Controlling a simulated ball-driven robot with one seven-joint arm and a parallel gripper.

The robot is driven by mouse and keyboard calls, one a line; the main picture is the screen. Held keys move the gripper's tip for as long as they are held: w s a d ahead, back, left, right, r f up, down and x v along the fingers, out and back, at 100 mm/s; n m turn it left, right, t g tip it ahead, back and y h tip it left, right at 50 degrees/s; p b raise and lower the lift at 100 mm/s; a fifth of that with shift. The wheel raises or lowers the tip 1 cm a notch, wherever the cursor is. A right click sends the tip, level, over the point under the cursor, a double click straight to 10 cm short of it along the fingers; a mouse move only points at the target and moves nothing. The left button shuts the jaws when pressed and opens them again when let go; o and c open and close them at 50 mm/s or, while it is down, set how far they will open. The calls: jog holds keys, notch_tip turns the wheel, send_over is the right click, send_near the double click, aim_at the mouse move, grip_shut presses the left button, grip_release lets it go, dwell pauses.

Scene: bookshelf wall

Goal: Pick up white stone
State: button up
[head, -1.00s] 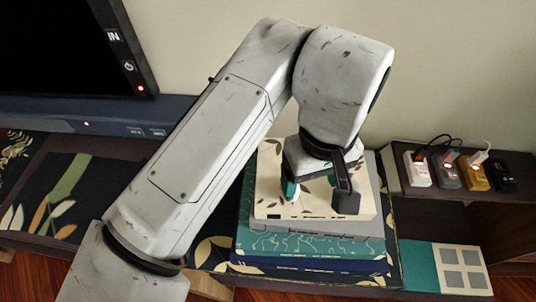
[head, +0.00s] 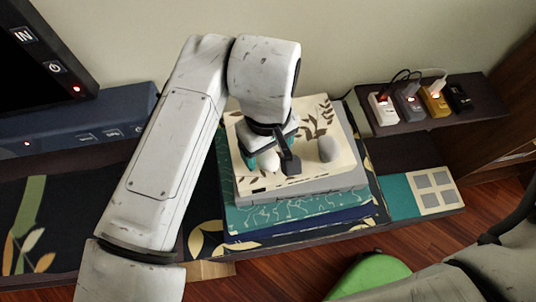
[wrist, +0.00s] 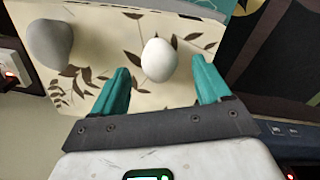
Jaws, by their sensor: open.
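The white stone (head: 269,161) is egg-shaped and lies on the cream, leaf-patterned top book (head: 312,168) of a stack. My gripper (head: 271,158) is above the book, with its fingers on either side of the stone in the head view. In the wrist view, the white stone (wrist: 158,60) shows whole between the teal fingertips of my open gripper (wrist: 160,72), with a visible gap on each side. The fingers do not appear to touch it. My gripper and wrist hide part of the book in the head view.
A grey stone (head: 328,149) stands on the same book, right of my gripper; it also shows in the wrist view (wrist: 48,42). Several switch-like blocks (head: 436,99) with cables sit on a dark shelf at right. A black screen (head: 35,65) is at upper left.

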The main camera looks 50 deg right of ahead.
jog(key=shift+f, duration=1.3)
jog(key=shift+c, duration=0.2)
jog(key=c, duration=1.2)
jog(key=shift+r, duration=0.1)
